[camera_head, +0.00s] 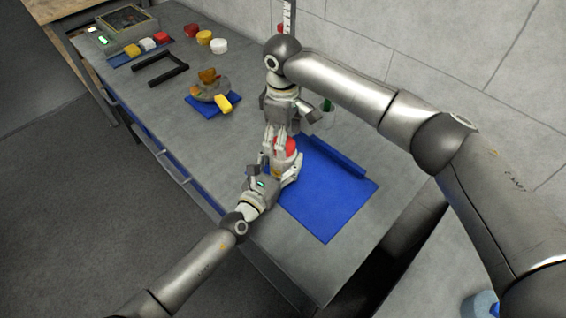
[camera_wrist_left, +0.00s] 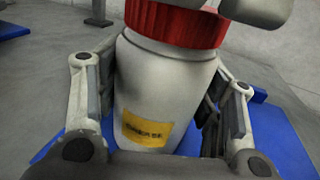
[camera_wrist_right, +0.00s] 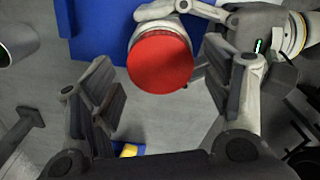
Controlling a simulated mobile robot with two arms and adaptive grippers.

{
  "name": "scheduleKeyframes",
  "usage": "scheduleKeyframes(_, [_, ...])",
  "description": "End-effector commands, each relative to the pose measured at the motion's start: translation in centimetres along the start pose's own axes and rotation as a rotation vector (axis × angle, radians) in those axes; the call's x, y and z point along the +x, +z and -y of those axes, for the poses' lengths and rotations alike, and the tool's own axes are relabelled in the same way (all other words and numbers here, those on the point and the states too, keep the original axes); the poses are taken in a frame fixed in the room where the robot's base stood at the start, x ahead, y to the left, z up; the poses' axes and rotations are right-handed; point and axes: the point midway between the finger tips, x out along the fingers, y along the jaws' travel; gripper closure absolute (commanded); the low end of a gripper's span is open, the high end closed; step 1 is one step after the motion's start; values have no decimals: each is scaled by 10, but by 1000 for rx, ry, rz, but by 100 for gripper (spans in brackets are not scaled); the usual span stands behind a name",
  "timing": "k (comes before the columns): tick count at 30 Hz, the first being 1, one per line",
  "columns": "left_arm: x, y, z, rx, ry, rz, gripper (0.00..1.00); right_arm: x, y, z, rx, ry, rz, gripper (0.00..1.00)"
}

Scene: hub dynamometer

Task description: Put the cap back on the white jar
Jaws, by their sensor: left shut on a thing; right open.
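The white jar (camera_wrist_left: 135,75) stands upright with a yellow label on its side. The ridged red cap (camera_wrist_left: 175,22) sits on the jar's mouth and looks level; whether it is screwed tight I cannot tell. The cap shows as a red disc in the right wrist view (camera_wrist_right: 160,62) and in the head view (camera_head: 286,147). My left gripper (camera_head: 284,176) is shut on the white jar, with a finger on each side of its body. My right gripper (camera_wrist_right: 160,75) is open above the jar, with its fingers apart and the cap showing between and beyond them.
A blue mat (camera_head: 330,205) with a raised blue bar (camera_head: 337,156) lies beside the jar. Farther along the bench are a small blue mat with a yellow block (camera_head: 223,103), a black frame (camera_head: 160,70), several coloured caps and a grey device (camera_head: 128,28). The wall borders the bench's right side.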

Motion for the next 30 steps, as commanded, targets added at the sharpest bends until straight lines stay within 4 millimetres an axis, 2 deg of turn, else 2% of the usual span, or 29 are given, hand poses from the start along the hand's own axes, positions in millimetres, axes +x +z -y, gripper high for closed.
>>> scheduleKeyframes(4, [0,0,-1,1,1,0,100,10,0,0,0,-1,0,28])
scheduleKeyframes(13, [0,0,0,1,1,0,100,12,0,0,0,0,0,28])
scheduleKeyframes(24, [0,0,0,1,1,0,100,12,0,0,1,0,0,74])
scheduleKeyframes(30, [0,0,0,0,1,0,100,12,0,1,94,-2,0,76])
